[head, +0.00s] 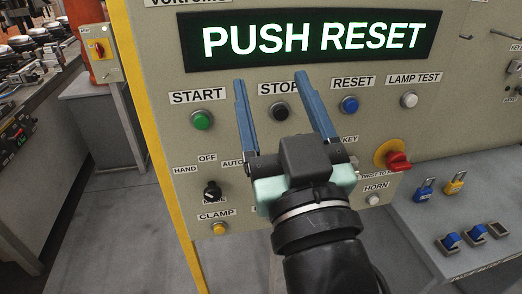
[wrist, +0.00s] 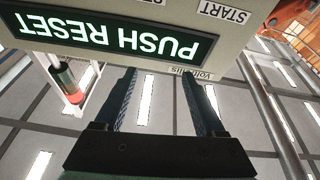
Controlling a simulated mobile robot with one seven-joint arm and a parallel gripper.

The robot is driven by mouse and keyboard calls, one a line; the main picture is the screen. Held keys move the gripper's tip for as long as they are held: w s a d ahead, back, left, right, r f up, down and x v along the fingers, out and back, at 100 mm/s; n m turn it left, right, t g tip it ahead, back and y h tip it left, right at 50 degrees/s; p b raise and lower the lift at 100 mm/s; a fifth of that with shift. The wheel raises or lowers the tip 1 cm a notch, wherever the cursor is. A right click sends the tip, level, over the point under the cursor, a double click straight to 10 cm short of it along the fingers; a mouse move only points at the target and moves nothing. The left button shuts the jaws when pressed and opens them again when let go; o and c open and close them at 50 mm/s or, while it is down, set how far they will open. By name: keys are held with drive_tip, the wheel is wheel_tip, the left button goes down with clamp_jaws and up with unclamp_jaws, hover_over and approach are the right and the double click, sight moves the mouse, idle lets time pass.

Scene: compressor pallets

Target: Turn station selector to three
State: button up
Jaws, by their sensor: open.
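My gripper (head: 270,80) is open and empty, with two blue fingers pointing up in front of the grey control panel (head: 460,100). It also shows in the wrist view (wrist: 158,75), with nothing between its fingers. No selector with station numbers shows in either view; my gripper and wrist cover the lower middle of the panel. A black rotary knob (head: 212,192) with HAND, OFF and AUTO labels sits to the left of my wrist, apart from it. The wrist view shows the panel upside down.
A lit display (head: 310,40) reads PUSH RESET. Below it are a green START button (head: 202,120), black STOP button (head: 281,111), blue RESET button (head: 349,104) and white LAMP TEST button (head: 409,100). A red switch (head: 398,161) sticks out at right. Padlocks (head: 455,183) lie beyond it.

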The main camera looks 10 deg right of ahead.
drive_tip(key=s+d+f+g+b, duration=0.2)
drive_tip(key=s+d+f+b, duration=0.1)
drive_tip(key=f, duration=0.9)
drive_tip(key=s+d+f+g+b, duration=0.2)
drive_tip(key=d+f, duration=0.2)
drive_tip(key=f, duration=0.8)
drive_tip(key=w+p, duration=0.2)
drive_tip(key=w, duration=1)
drive_tip(key=shift+w+a+m, duration=0.3)
drive_tip(key=shift+w+m, duration=0.05)
drive_tip(key=shift+m, duration=0.05)
drive_tip(key=shift+r, duration=0.1)
clamp_jaws()
